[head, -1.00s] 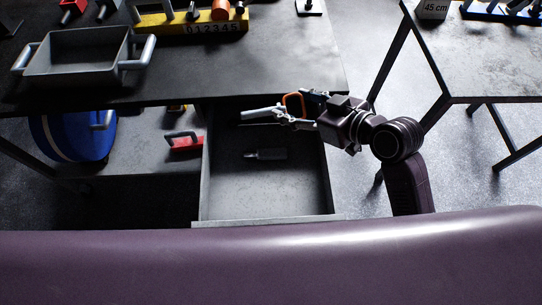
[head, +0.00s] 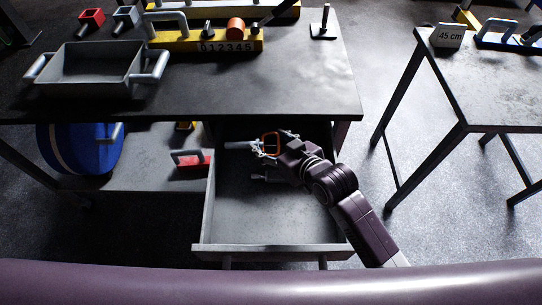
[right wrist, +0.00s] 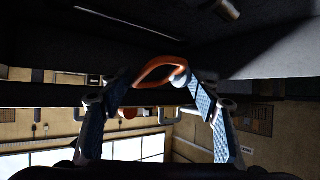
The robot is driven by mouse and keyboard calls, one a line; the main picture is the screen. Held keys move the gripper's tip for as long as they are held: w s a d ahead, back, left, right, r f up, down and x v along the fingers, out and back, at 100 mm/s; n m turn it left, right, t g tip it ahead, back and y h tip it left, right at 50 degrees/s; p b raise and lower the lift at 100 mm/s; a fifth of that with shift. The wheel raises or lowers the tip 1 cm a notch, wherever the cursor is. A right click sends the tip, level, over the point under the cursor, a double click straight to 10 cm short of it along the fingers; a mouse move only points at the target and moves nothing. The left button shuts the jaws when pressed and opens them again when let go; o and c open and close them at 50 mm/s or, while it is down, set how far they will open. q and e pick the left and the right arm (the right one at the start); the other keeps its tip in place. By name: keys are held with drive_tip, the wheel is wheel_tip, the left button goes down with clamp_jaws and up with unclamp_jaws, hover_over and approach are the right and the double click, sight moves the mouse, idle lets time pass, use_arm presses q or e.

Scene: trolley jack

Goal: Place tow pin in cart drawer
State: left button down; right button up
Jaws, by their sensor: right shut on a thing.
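The tow pin (head: 240,145) is a light grey rod with an orange loop handle (head: 271,139). My right gripper (head: 268,149) is shut on it at the loop end, with the rod lying sideways and pointing left. The pin is over the back part of the open cart drawer (head: 240,212); I cannot tell whether it touches the drawer. In the right wrist view the orange loop (right wrist: 160,68) shows between the fingertips of the gripper (right wrist: 155,80). My left gripper is not in view.
A small grey tool (head: 262,178) lies in the drawer below my gripper. The cart top (head: 300,95) overhangs the drawer's back. It carries a grey tray (head: 95,78) and a yellow numbered block (head: 190,40). A red-handled block (head: 190,160) sits left of the drawer. Another table (head: 500,90) stands right.

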wheel_tip(320, 180, down, 6)
drive_tip(key=shift+f, duration=0.15)
idle(0.3)
drive_tip(key=o, duration=1.4)
drive_tip(key=shift+s+d, duration=0.1)
drive_tip(key=v, duration=1)
drive_tip(key=shift+s+d, duration=0.25)
drive_tip(key=shift+s, duration=0.05)
drive_tip(key=shift+s+d+r, duration=0.2)
drive_tip(key=shift+s+r, duration=0.15)
drive_tip(key=shift+r, duration=0.05)
